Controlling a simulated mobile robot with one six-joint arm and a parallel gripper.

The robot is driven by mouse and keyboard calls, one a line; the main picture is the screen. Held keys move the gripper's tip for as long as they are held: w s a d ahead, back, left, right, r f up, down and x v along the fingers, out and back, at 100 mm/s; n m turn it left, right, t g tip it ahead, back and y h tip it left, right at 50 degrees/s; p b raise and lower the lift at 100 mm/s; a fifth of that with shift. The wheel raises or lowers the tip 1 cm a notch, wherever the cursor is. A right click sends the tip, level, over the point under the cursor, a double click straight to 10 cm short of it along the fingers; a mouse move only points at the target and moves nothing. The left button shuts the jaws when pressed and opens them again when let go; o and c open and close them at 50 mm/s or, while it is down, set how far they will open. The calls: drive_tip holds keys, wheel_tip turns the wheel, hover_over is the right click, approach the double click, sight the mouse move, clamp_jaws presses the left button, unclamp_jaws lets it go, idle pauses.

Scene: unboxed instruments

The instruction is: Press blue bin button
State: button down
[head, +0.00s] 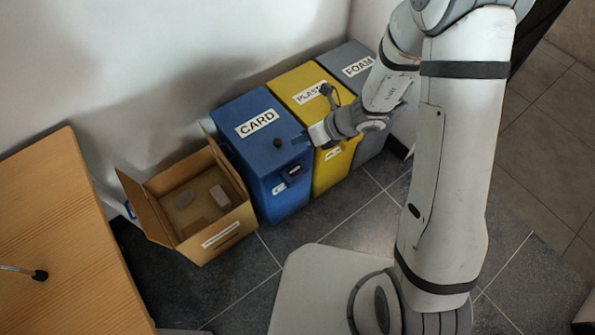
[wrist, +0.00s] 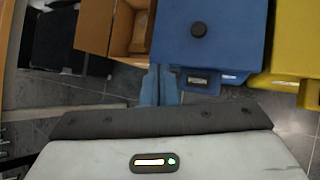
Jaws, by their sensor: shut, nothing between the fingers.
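The blue bin (head: 262,158) carries a white CARD label on its lid. I cannot tell how high the fingertips are above the lid.
A yellow bin (head: 303,84) and a grey FOAM bin (head: 345,58) stand to the right of the blue one. An open cardboard box (head: 222,240) with grey pieces stands to its left. A wooden table (head: 65,235) is at far left. Dark tiled floor (head: 345,220) is clear in front.

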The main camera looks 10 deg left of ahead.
sight(299, 171)
drive_tip(key=f+m, duration=0.2)
drive_tip(key=f, duration=0.3)
drive_tip(key=shift+w+a+m+b, duration=0.3)
drive_tip(key=shift+a+m+b, duration=0.05)
drive_tip(key=shift+a+m, duration=0.05)
drive_tip(key=shift+f, duration=0.15)
wheel_tip(299, 171, down, 9)
drive_tip(key=b, duration=0.7)
drive_tip(key=shift+b, duration=0.3)
drive_tip(key=shift+r, duration=0.2)
idle(0.8)
drive_tip(key=shift+f+b, duration=0.3)
drive_tip(key=shift+f, duration=0.1)
